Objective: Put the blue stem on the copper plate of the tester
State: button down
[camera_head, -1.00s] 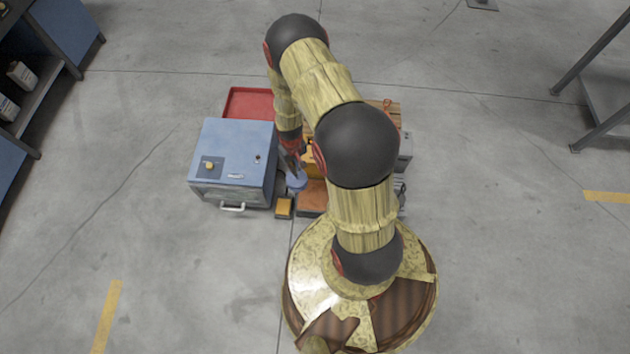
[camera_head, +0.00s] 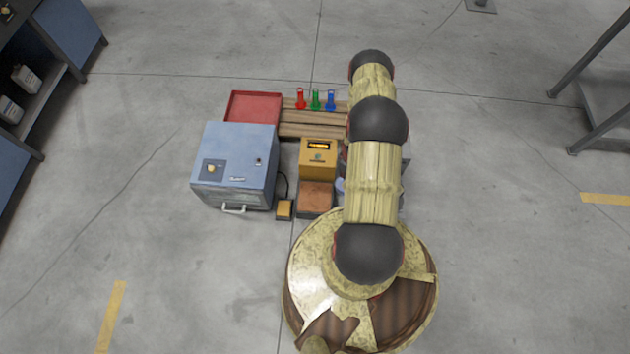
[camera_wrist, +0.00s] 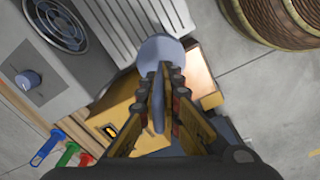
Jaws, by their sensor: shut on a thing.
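The blue stem (camera_head: 331,99) stands in the wooden rack at the back, right of a green and a red one; it also shows at lower left in the wrist view (camera_wrist: 45,147). The yellow tester (camera_head: 318,155) has its bare copper plate (camera_head: 315,195) in front; in the wrist view the plate (camera_wrist: 202,72) is partly covered. My gripper (camera_wrist: 161,88) is shut on the handle of a blue-grey round-headed thing (camera_wrist: 160,50), its disc between the ribbed grey surface and the copper plate. In the head view my arm hides the gripper; the disc's edge (camera_head: 340,185) peeks out.
A blue box with a door (camera_head: 236,160) stands left of the tester, with a red tray (camera_head: 253,106) behind it. A small yellow pedal-like block (camera_head: 284,208) sits between. A grey appliance with a knob (camera_wrist: 30,85) and ribbed top (camera_wrist: 125,25) lies right of the tester.

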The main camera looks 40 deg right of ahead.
jog(key=n, duration=0.1)
jog(key=w+d+f+n, duration=0.1)
jog(key=shift+d+n, duration=0.25)
jog(key=shift+n, duration=0.15)
jog(key=shift+w+d+r+n, duration=0.1)
jog(key=shift+w+n, duration=0.6)
jog(key=shift+n, duration=0.6)
jog(key=b, duration=0.1)
jog(key=w+a+f+b, duration=0.1)
jog(key=b, duration=0.1)
jog(key=shift+w+a+f, duration=0.1)
jog(key=shift+w+a, duration=0.05)
jog(key=shift+a, duration=0.15)
jog(key=w+a+f+b, duration=0.6)
jog(key=a+f+b, duration=0.1)
jog(key=a+f, duration=0.3)
jog(key=shift+w+f, duration=0.3)
jog(key=shift+f, duration=0.55)
jog(key=shift+f+b, duration=0.15)
jog(key=shift+b, duration=0.25)
jog(key=c, duration=2)
grip_release()
